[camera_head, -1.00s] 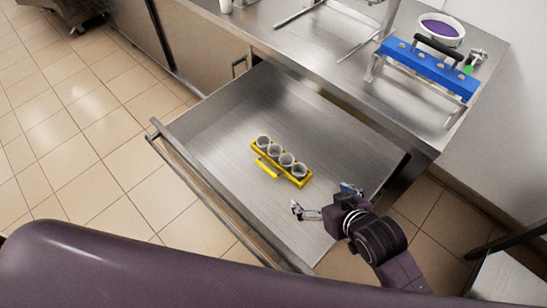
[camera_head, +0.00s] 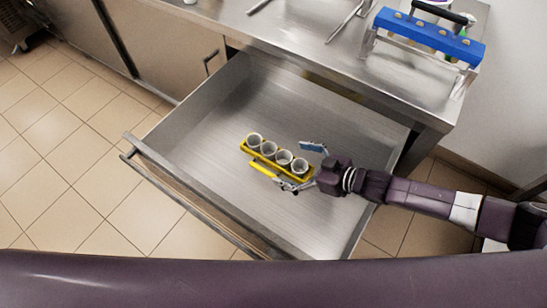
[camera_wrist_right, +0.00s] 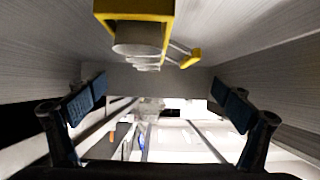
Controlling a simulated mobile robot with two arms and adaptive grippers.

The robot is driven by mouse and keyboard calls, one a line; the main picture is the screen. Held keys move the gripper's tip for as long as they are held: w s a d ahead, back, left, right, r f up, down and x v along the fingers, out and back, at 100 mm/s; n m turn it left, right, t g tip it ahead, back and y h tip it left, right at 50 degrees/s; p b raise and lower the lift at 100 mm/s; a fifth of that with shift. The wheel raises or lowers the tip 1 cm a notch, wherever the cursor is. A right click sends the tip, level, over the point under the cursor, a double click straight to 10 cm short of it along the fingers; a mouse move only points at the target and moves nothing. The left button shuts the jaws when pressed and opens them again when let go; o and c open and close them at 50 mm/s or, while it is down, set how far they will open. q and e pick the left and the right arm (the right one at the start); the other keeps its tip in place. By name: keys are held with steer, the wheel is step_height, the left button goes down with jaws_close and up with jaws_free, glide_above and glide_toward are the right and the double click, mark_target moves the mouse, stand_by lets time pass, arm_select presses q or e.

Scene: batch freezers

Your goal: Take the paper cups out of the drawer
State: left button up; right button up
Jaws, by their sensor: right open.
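Several white paper cups (camera_head: 269,149) stand in a row in a yellow holder (camera_head: 247,147) with a yellow handle on its near side. The holder lies on the floor of the open metal drawer (camera_head: 205,150). My right gripper (camera_head: 299,167) is open at the right end of the row, one finger on the far side and one by the near edge. I cannot tell whether it touches. In the right wrist view the cups (camera_wrist_right: 138,42) and yellow holder (camera_wrist_right: 134,6) show at the top, above and between the spread fingers (camera_wrist_right: 160,102). My left gripper is not in view.
The steel counter (camera_head: 290,32) runs behind the drawer, with a blue rack (camera_head: 428,37) on it at the right. The drawer's front panel and handle (camera_head: 190,200) face the tiled floor. The drawer's left part is bare.

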mark_target(271, 158)
steer(key=x, duration=0.5)
steer(key=shift+a+f, duration=0.1)
steer(key=shift+f, duration=0.15)
steer(key=shift+s, duration=0.1)
steer(key=c, duration=1.2)
steer(key=shift+c, duration=0.6)
steer(key=shift+r, duration=0.15)
